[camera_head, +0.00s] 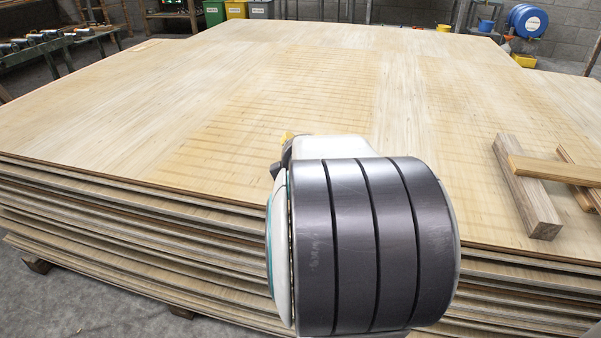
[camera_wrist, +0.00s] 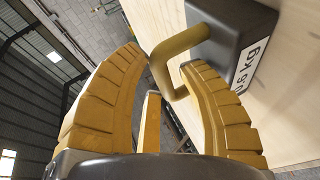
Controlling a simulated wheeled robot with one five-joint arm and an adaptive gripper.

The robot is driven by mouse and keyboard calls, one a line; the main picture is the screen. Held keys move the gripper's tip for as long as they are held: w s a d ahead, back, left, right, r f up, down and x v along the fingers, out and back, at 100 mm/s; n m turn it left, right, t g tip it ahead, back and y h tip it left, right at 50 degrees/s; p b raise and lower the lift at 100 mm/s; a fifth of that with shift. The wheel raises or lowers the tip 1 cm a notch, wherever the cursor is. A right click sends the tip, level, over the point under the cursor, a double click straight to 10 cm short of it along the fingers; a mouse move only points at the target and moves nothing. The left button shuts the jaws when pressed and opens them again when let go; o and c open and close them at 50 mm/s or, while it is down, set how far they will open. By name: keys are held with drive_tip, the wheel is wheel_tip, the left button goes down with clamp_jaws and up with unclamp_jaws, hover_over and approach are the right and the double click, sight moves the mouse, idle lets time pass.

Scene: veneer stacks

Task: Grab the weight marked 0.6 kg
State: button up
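A dark block-shaped weight (camera_wrist: 232,32) with a tan, U-shaped handle (camera_wrist: 183,40) shows at the top right of the wrist view. Its white label is partly covered by a finger; the readable end looks like ".6 kg". My gripper (camera_wrist: 163,58) has yellow ribbed fingers spread apart. The bend of the handle lies between the fingertips in the picture, and the right finger overlaps the handle's opening. I see no firm grip on it. In the head view my arm hides the weight and nearly all of the gripper; only a small yellow bit (camera_head: 287,136) shows.
The weight is by the pale veneer stack (camera_head: 120,110), whose top is broad and mostly clear. Loose wooden beams (camera_head: 527,190) lie at its right.

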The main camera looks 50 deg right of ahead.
drive_tip(key=shift+o, duration=0.2)
drive_tip(key=shift+w, duration=0.1)
clamp_jaws()
idle(0.5)
